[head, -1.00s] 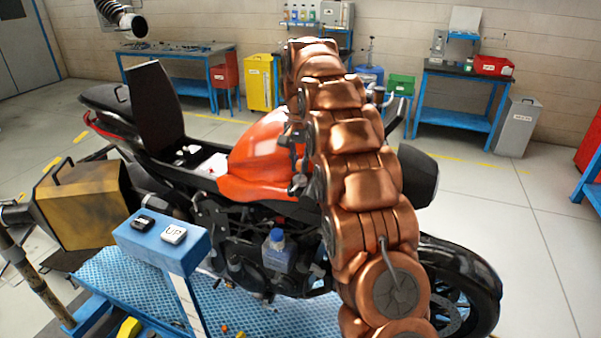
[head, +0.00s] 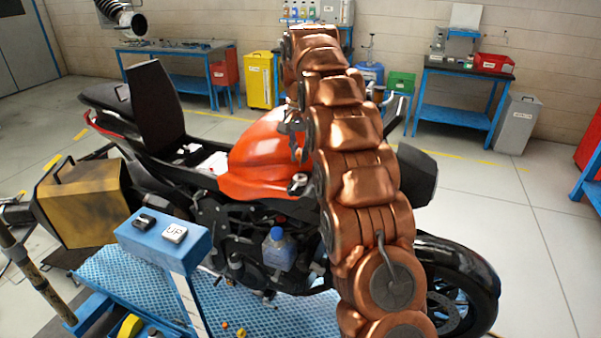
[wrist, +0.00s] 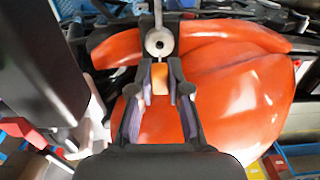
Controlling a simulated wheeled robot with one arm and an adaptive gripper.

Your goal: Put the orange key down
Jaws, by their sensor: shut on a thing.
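My gripper (wrist: 160,90) is shut on the orange key (wrist: 160,78), a small light-orange piece between the fingertips in the wrist view. The fingers cover the key's sides. The gripper is above the motorcycle's orange tank (wrist: 235,90). A grey round metal part with a dark hole (wrist: 158,43) shows just beyond the fingertips. In the head view my gripper (head: 292,128) is a small dark shape left of my copper arm, over the tank (head: 262,155). The key cannot be made out there.
The motorcycle seat (head: 153,105) stands raised behind the tank. A blue control stand with UP button (head: 165,240) is at front left, and a yellow-black case (head: 80,205) at left. A blue bottle (head: 278,250) is by the engine. Floor at right is clear.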

